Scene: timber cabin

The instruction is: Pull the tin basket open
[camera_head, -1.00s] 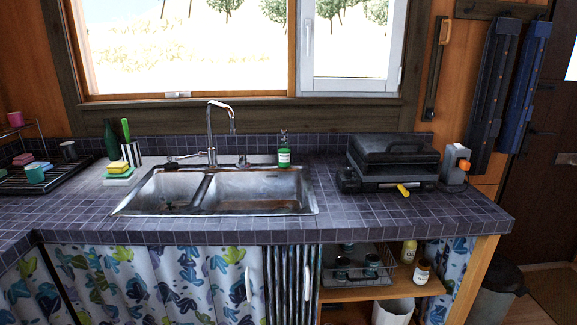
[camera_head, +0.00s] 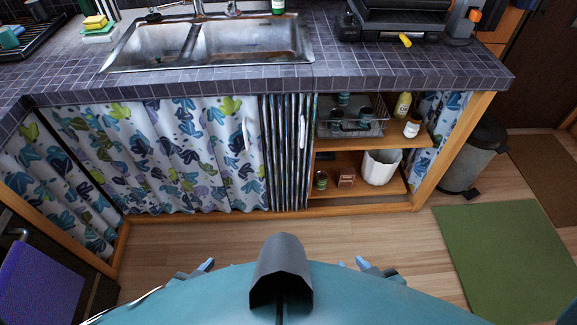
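The tin basket (camera_head: 378,129) is a wire basket on the upper shelf of the open cupboard under the counter, right of centre in the head view. It holds several dark tins (camera_head: 365,116) and sits back inside the cupboard. My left gripper (camera_head: 208,264) and my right gripper (camera_head: 361,263) show only as small blue-tipped parts at the bottom, beside my body. Both are low and well apart from the basket. Most of each gripper is hidden, so I cannot tell if they are open.
A striped curtain (camera_head: 287,150) hangs just left of the basket. A bottle (camera_head: 402,105) and a jar (camera_head: 412,127) stand to its right. A white pot (camera_head: 381,167) is on the lower shelf. The counter (camera_head: 230,82) overhangs the shelves. A bin (camera_head: 474,160) stands right; the wooden floor ahead is clear.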

